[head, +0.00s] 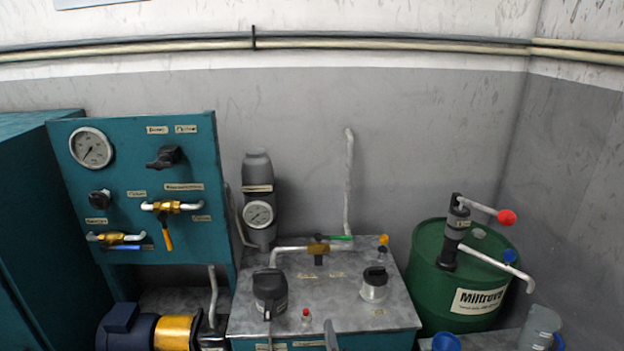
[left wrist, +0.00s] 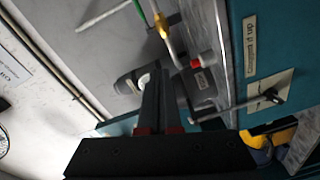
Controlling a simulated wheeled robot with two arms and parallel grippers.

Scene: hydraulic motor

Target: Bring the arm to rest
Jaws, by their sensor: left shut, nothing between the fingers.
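My left gripper (left wrist: 158,80) is shut and empty in the left wrist view, its two dark fingers together. In the head view only a narrow grey tip (head: 331,338) shows at the bottom edge, in front of the grey-topped tank (head: 338,292); it seems to be my left gripper. The rest of that arm is out of the picture. My right gripper is in neither view.
A teal panel (head: 128,185) with gauge and valves stands left. A motor (head: 130,330) is below it. A green barrel (head: 425,270) with a hand pump (head: 455,225) stands right. Fittings, a red-tipped part (head: 306,314) and a black-capped filler (head: 374,285) rise from the tank top.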

